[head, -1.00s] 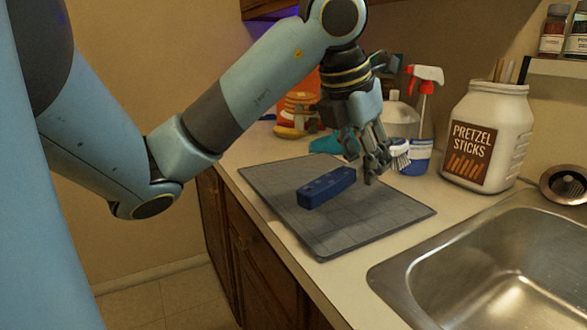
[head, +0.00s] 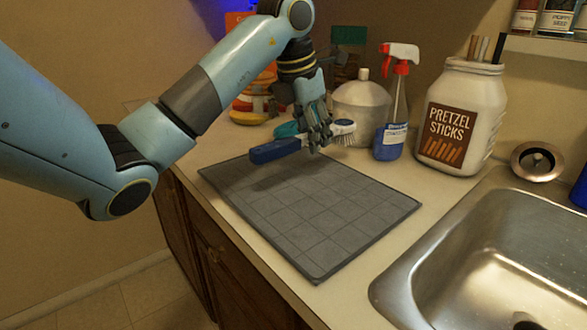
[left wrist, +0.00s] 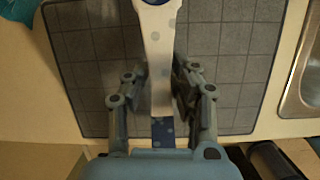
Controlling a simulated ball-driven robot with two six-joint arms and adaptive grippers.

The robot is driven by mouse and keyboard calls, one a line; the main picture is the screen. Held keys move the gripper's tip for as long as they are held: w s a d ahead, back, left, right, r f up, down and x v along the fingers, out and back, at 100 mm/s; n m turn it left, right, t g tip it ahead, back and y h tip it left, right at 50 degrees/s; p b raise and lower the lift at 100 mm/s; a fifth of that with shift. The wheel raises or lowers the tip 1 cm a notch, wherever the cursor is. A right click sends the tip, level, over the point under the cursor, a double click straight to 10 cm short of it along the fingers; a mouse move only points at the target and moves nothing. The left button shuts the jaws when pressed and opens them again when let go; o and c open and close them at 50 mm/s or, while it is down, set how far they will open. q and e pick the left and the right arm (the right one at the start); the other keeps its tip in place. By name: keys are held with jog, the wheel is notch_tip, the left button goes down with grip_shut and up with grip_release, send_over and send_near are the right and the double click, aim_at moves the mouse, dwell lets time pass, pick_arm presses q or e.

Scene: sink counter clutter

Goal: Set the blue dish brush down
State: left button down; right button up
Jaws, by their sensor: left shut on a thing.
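The dish brush has a blue handle (head: 274,151) and a white head (head: 343,127) with pale bristles. My left gripper (head: 318,142) is shut on it near its middle. The brush is roughly level, with the handle to the left and the head to the right. It hangs above the far part of the grey gridded mat (head: 330,225), with a shadow below it. In the left wrist view the pale, blue-spotted brush (left wrist: 160,62) runs up between the fingers, over the mat (left wrist: 235,60). My right gripper is in neither view.
The mat is bare. A spray bottle (head: 393,105), a silvery rounded container (head: 362,105) and a pretzel sticks jar (head: 462,118) stand behind it. A teal item (head: 288,129) lies by its far edge. The steel sink (head: 490,255) is at the right.

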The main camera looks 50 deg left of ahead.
aim_at(298, 176)
pick_arm(q)
jog(key=s+a+f, duration=0.1)
jog(key=s+a, duration=0.1)
jog(key=shift+s+a+f+p, duration=0.1)
jog(key=shift+a+f+p, duration=0.2)
jog(key=shift+a+f, duration=0.1)
notch_tip(298, 176, down, 4)
jog(key=shift+f, duration=0.1)
jog(key=c, duration=1.1)
grip_release()
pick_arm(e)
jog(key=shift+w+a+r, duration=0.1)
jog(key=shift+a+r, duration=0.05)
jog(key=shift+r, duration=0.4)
pick_arm(q)
jog(key=shift+r+p, duration=0.2)
jog(key=shift+p, duration=0.1)
jog(key=v, duration=1.1)
jog(key=shift+s+r+b, duration=0.15)
jog(key=shift+r+b, duration=0.25)
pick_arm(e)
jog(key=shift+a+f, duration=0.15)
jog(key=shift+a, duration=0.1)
